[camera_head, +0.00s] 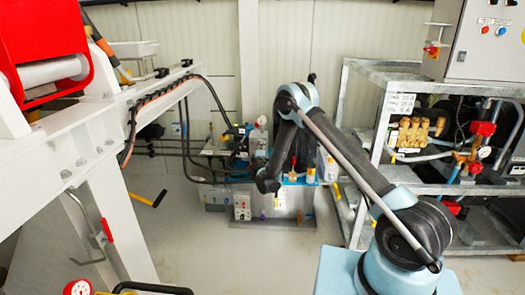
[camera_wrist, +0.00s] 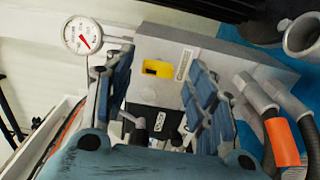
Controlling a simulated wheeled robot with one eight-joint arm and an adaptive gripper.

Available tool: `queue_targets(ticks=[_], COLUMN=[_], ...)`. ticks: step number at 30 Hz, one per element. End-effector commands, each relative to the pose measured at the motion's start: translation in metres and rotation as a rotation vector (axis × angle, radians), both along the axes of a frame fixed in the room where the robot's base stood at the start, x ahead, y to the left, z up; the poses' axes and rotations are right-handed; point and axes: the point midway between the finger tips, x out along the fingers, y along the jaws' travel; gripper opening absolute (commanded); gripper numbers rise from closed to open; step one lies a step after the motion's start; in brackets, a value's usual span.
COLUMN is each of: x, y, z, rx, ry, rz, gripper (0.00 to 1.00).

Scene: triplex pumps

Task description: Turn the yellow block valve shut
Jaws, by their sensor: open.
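In the wrist view, a grey block (camera_wrist: 215,55) carries a yellow part (camera_wrist: 157,68) with a dark slot, beside a small label. It looks like the yellow block valve, but I cannot tell its turn position. My gripper (camera_wrist: 152,75) is open, with its blue-padded fingers on either side of the yellow part in the picture. Nothing is between the fingers that I can see held, and contact cannot be told. A black lever (camera_wrist: 139,128) shows lower down between the fingers. In the head view, my gripper (camera_head: 268,185) is at the bench (camera_head: 275,205), small and dark.
A round gauge (camera_wrist: 82,36) is left of the block, and hoses with an orange sleeve (camera_wrist: 285,142) are at right. In the head view, a white frame (camera_head: 100,160) stands left and a pump rack (camera_head: 400,165) right.

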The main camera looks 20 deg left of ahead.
Motion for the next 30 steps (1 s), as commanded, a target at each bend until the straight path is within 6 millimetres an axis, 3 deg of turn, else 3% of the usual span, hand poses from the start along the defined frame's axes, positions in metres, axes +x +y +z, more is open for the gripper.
queue_targets(ticks=[6,12,26,30], x=[-0.033,-0.048,-0.050,-0.044], y=[-0.007,-0.010,-0.011,-0.019], z=[-0.001,-0.001,-0.001,0.008], rx=[0.000,0.001,0.001,0.008], ry=[0.001,0.001,0.001,0.011], rz=[0.001,0.002,0.000,-0.016], gripper=[0.51,0.51,0.51,0.51])
